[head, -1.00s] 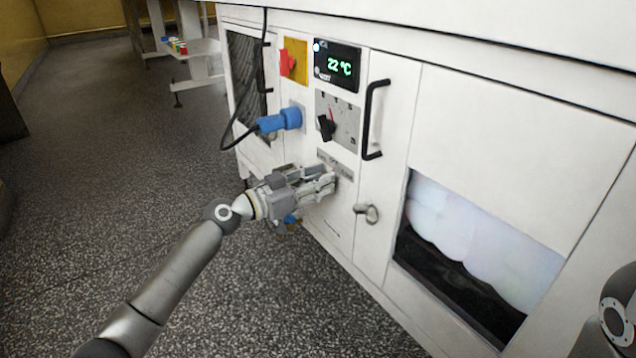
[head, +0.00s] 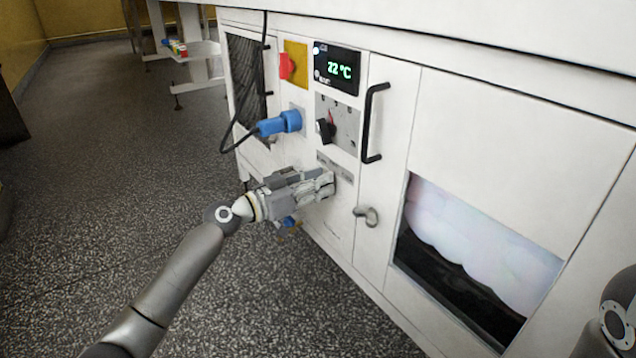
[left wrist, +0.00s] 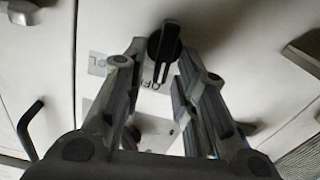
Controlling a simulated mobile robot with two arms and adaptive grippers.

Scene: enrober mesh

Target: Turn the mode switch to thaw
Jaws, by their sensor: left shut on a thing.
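The mode switch (left wrist: 164,44) is a black knob with a raised ridge. In the left wrist view it sits between the fingertips of my left gripper (left wrist: 163,58), its ridge slightly tilted. My left gripper (head: 328,186) is shut on it, against the white front panel below the dial. In the head view the gripper hides the switch. Part of a grey label strip (head: 335,166) shows just above the fingers. Its lettering is partly covered, so I cannot tell which mode the switch points to. My right gripper is out of view.
Above are a black dial knob (head: 325,130), a display (head: 337,69) reading 22 °C, a red switch (head: 287,66) and a blue plug (head: 279,123) with a cable. To the right are a black door handle (head: 374,122) and a metal latch (head: 367,215).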

